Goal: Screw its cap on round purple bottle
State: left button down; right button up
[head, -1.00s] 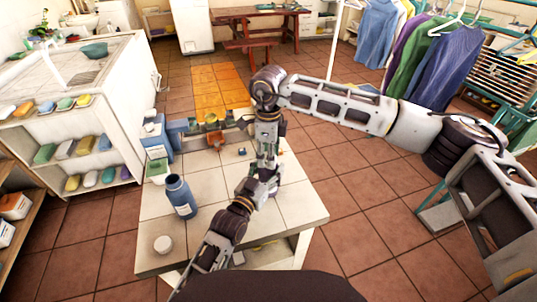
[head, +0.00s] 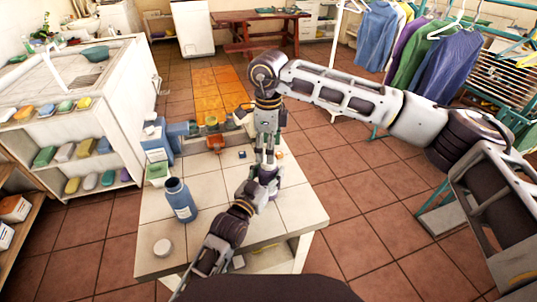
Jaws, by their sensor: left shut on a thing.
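My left gripper (head: 263,186) comes in from the bottom of the head view and is low over the white tiled table (head: 215,217). It is shut on a small, dark purplish thing, likely the round purple bottle (head: 272,178), mostly hidden by the fingers. My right gripper (head: 267,158) points down from above, right over the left gripper. Its fingers overlap with the held thing, so I cannot tell whether they are open or shut. I cannot make out the purple bottle's cap; it may be hidden between the grippers.
A blue-grey bottle (head: 180,200) with an open neck stands on the table left of my grippers. A round white lid (head: 162,247) lies near the front left. A blue dispenser-like object (head: 157,140) and small coloured items stand at the back. The table's right part is clear.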

notch_tip(320, 180, up, 8)
dwell(0.5)
jog(key=shift+f, duration=0.1)
pick_arm(q)
jog(key=shift+c, duration=1.9)
grip_release()
jog(key=shift+s, duration=0.1)
jog(key=v, duration=1.1)
jog(key=shift+s+a, duration=0.2)
jog(key=shift+s, duration=0.15)
jog(key=shift+s, duration=0.1)
pick_arm(e)
jog(key=shift+s+f, duration=0.1)
